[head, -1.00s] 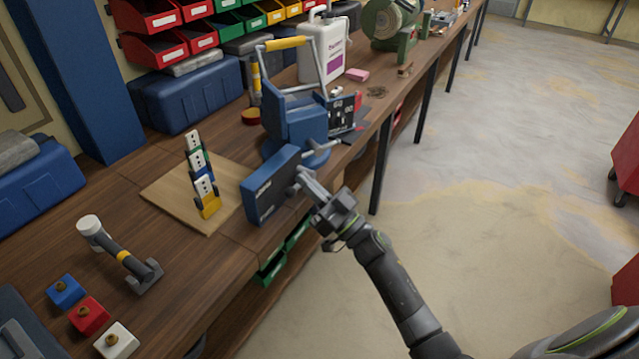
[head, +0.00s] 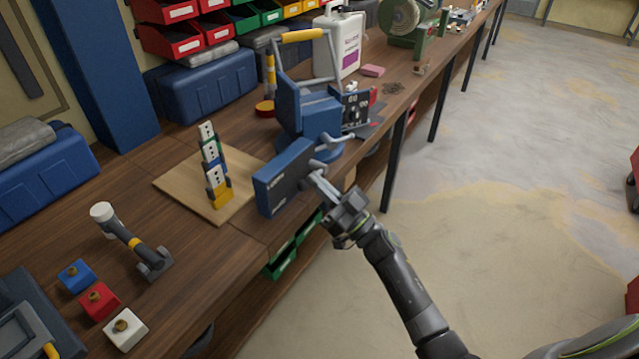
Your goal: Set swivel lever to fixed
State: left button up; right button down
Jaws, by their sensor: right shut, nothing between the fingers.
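A blue bench vise (head: 308,118) stands at the edge of the wooden bench, its blue front block (head: 284,178) with small pale lettering facing the near side. A short grey lever (head: 336,142) sticks out to the right, low on the vise by its round base; I cannot read its setting. My right gripper (head: 318,180) is shut and empty. Its fingertips are just right of the front block and below the lever; I cannot tell whether they touch the vise. My left gripper is not in view.
A wooden board (head: 175,184) with a stack of socket pieces lies left of the vise. A hammer (head: 130,240) and blue, red and white blocks (head: 97,299) are nearer. A white jug (head: 340,42) and green grinder (head: 405,20) stand behind. Open floor lies to the right.

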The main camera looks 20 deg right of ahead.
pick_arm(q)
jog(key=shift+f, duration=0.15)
pick_arm(e)
jog(key=shift+f+n+g+y, duration=0.2)
jog(key=shift+n+g+y, duration=0.1)
jog(key=shift+n, duration=0.3)
pick_arm(q)
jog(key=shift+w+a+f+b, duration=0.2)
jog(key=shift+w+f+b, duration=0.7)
jog(key=shift+b, duration=0.8)
pick_arm(e)
jog(key=shift+f+n+g+y, duration=0.45)
jog(key=shift+n+g+y, duration=0.25)
jog(key=shift+n, duration=0.75)
jog(key=shift+f+n+g+y, duration=0.5)
jog(key=shift+n+g, duration=0.35)
jog(key=shift+n, duration=0.65)
jog(key=shift+f+n+g+y, duration=0.4)
jog(key=shift+n+g+y, duration=0.3)
jog(key=shift+n, duration=0.75)
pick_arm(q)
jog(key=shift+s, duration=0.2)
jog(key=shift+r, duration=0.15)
pick_arm(e)
jog(key=shift+r, duration=0.1)
